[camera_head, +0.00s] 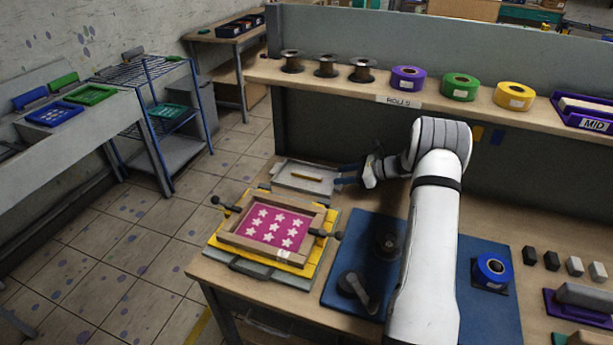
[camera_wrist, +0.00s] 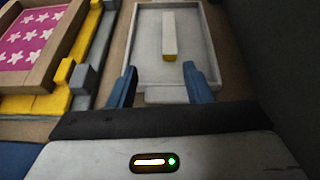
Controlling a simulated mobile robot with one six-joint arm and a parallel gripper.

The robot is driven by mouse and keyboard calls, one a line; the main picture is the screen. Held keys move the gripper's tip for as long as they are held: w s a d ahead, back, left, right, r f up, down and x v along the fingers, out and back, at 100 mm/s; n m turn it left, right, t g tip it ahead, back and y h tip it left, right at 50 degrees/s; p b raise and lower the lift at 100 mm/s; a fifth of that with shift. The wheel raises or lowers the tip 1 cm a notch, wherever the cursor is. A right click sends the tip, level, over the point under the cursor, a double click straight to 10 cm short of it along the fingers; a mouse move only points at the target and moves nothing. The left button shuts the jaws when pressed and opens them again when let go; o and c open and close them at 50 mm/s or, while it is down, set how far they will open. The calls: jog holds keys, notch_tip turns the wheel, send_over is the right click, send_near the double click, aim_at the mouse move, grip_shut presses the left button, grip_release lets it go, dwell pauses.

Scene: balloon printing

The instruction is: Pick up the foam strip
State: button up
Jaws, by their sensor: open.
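The foam strip (camera_wrist: 169,34) is a pale, narrow bar with a yellow end facing my gripper. It lies lengthwise in a shallow grey tray (camera_wrist: 139,45), a little right of the tray's middle in the wrist view. In the head view the strip (camera_head: 306,176) shows as a thin yellowish line in the tray (camera_head: 285,182). My gripper (camera_wrist: 160,88) is open and empty, its blue fingers at the tray's near end. The strip lies ahead of the fingertips, between their lines. In the head view my gripper (camera_head: 348,175) points left at the tray.
A wooden printing frame with a pink star screen (camera_head: 273,226) stands in front of the tray, on a yellow base. A blue mat (camera_head: 340,290) lies to its right. A shelf (camera_head: 420,102) with rolls runs behind the bench. A dark panel stands right of the tray in the wrist view.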

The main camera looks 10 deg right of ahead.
aim_at(322, 177)
jog(key=shift+w+d+f+m+t, duration=0.15)
jog(key=shift+w+d+f+m, duration=0.1)
jog(key=shift+f, duration=0.15)
jog(key=shift+w+d+f+m+t, duration=0.15)
jog(key=shift+w+f+m, duration=0.1)
jog(key=shift+f, duration=0.1)
jog(key=p+x, duration=0.1)
jog(key=x, duration=0.1)
jog(key=p+x, duration=0.1)
jog(key=x, duration=0.1)
jog(key=p+x, duration=0.1)
jog(key=x, duration=0.1)
jog(key=shift+w+a+r, duration=0.15)
jog(key=shift+w+a, duration=0.05)
jog(key=shift+a, duration=0.25)
jog(key=shift+w+a+f, duration=0.2)
jog(key=shift+a+f, duration=0.05)
jog(key=shift+a, duration=0.05)
jog(key=shift+c, duration=0.4)
jog(key=shift+d, duration=0.1)
grip_shut()
